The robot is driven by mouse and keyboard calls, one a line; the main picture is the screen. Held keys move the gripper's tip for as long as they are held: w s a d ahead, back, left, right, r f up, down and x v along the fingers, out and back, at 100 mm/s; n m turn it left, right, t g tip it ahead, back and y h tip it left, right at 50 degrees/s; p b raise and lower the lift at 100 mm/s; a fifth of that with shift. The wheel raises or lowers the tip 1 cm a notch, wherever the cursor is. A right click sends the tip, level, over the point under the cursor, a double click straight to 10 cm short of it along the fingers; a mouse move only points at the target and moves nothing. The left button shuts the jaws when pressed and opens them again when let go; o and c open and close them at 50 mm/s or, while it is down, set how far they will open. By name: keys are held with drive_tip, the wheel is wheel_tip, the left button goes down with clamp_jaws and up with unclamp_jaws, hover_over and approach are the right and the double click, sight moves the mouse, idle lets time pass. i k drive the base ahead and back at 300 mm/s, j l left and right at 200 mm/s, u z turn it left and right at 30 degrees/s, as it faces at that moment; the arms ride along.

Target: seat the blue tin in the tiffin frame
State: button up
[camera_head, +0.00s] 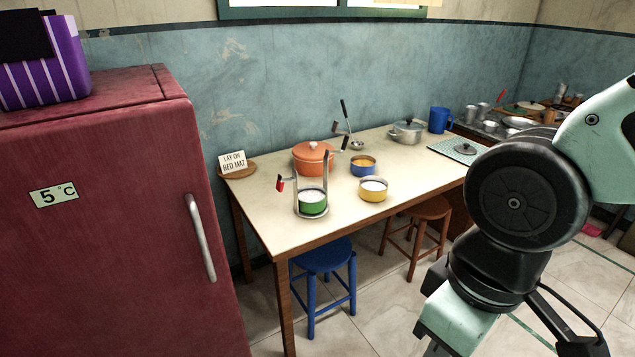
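The blue tin (362,171) stands upright on the table, with orange food showing inside its rim. The tiffin frame (326,170) stands to its left and nearer the front edge, with two metal uprights on a round base. A green tin (313,207) with pale contents sits in the frame between the uprights. A yellow tin (373,195) with white contents stands on the table just in front and right of the blue tin, apart from the frame. My arm fills the right side of the view; its gripper fingers are not in view.
An orange lidded pot (312,158) stands close behind the frame. A ladle (345,115) stands behind the blue tin. A steel pot (407,132), blue mug (440,120) and green board (455,151) lie farther right. The table's front left is clear.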

sight(325, 164)
drive_tip(key=i+l+u, duration=0.35)
drive_tip(key=i+l, duration=0.15)
drive_tip(key=i, duration=0.25)
drive_tip(key=i+l+u, duration=0.3)
drive_tip(key=i+l, duration=0.35)
drive_tip(key=i+l+u, duration=0.35)
drive_tip(key=i+l, duration=0.35)
drive_tip(key=l, duration=0.15)
